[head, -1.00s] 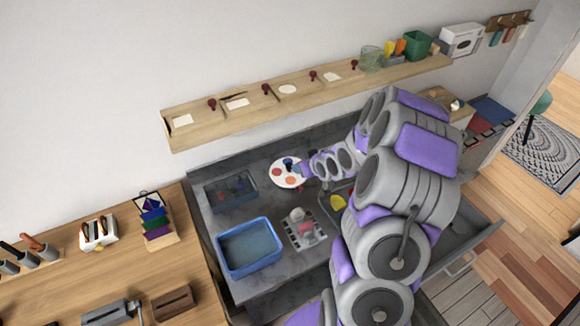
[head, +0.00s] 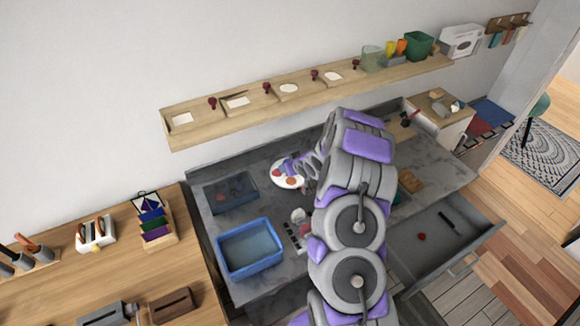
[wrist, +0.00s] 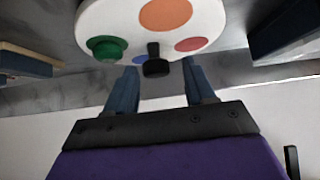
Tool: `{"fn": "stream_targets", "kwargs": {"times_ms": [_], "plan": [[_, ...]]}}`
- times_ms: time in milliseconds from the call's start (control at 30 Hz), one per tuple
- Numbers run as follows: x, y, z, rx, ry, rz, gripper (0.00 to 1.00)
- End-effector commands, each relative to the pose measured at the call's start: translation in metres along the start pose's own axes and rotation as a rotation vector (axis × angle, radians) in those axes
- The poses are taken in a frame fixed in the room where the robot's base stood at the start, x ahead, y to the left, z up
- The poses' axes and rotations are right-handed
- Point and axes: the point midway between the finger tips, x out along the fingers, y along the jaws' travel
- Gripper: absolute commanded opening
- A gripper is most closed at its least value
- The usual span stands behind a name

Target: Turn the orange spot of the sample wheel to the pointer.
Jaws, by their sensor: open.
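The sample wheel is a white disc (head: 279,181) on the grey counter, partly hidden by my arm in the head view. In the wrist view the wheel (wrist: 125,18) fills the top, with an orange spot (wrist: 166,14), a red spot (wrist: 191,44), a partly hidden blue spot (wrist: 140,60) and a green raised knob-like piece (wrist: 105,48) at its rim. A black peg (wrist: 155,67) stands out at the near edge; I cannot tell whether it is the pointer. My gripper (wrist: 160,70) is open, its blue fingers either side of the black peg, with gaps on both sides.
A blue bin (head: 250,250) and a dark tray (head: 231,192) stand left of the wheel. A wooden shelf (head: 300,105) with cards runs along the wall above. An open drawer (head: 440,240) is at the right.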

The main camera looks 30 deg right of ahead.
Motion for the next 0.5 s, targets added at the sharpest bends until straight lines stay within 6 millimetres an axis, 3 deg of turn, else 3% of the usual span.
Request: {"fn": "stream_targets", "kwargs": {"times_ms": [267,500], "plan": [[0.0012,0.0006,0.0004,0.001,0.0,0.0,0.54],[0.0011,0.0,0.0001,0.0,0.0,0.001,0.31]]}}
